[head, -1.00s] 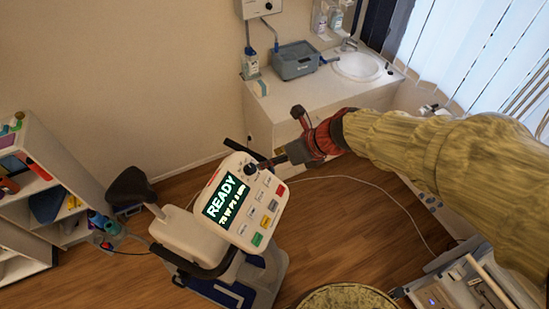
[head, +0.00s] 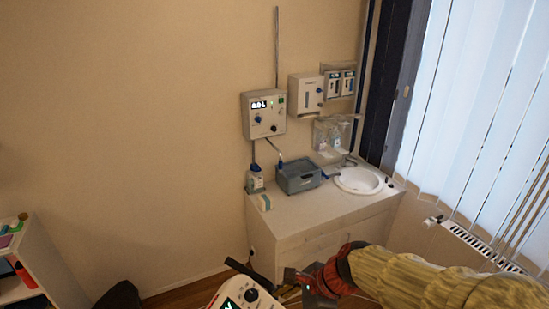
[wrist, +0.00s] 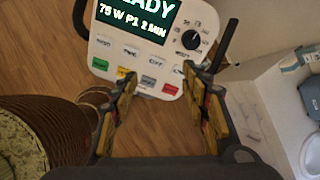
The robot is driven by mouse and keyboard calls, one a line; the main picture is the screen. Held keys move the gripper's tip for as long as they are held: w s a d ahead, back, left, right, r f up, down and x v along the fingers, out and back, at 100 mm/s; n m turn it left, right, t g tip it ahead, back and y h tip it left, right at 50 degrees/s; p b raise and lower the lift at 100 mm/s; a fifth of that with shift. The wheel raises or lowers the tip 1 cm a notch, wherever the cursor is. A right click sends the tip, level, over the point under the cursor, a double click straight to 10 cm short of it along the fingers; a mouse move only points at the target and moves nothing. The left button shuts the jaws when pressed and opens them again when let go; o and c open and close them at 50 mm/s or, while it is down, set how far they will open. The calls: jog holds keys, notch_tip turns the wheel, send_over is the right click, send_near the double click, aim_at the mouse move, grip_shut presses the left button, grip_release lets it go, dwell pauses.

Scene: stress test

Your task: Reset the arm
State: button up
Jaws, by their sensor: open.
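My arm (head: 390,285), in a wrinkled yellow cover, comes in from the lower right of the head view. My gripper (head: 290,281) is at its end, low in that view, just right of the exercise bike's console (head: 232,296). In the wrist view my gripper (wrist: 160,82) is open with nothing between its fingers. The console (wrist: 135,65) shows beyond the fingertips, with a lit display reading "75 W P1 2 MIN", a black knob (wrist: 191,40) and coloured buttons. I cannot tell the exact gap to it.
A white counter (head: 300,218) with a sink (head: 359,180) and a grey-blue box (head: 298,178) stands behind the gripper. A control box (head: 264,115) hangs on the wall. A shelf (head: 40,262) is at the lower left, a radiator (head: 480,246) at the right.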

jog(key=s+d+f+n+t+h+b, duration=0.1)
jog(key=s+d+f+n+b, duration=0.3)
jog(key=f+b, duration=0.4)
jog(key=s+d+f+n+t+h+b, duration=0.1)
jog(key=s+d+f+n+h+b, duration=0.2)
jog(key=d+f+n+b, duration=0.4)
jog(key=s+d+f+n+t+h+b, duration=0.1)
jog(key=s+d+f+n+b, duration=0.3)
jog(key=b, duration=1.5)
jog(key=shift+s+d+f+n+h+b, duration=0.4)
jog(key=shift+d+f+n, duration=0.4)
jog(key=shift+f+n, duration=1.1)
jog(key=shift+f+m, duration=0.4)
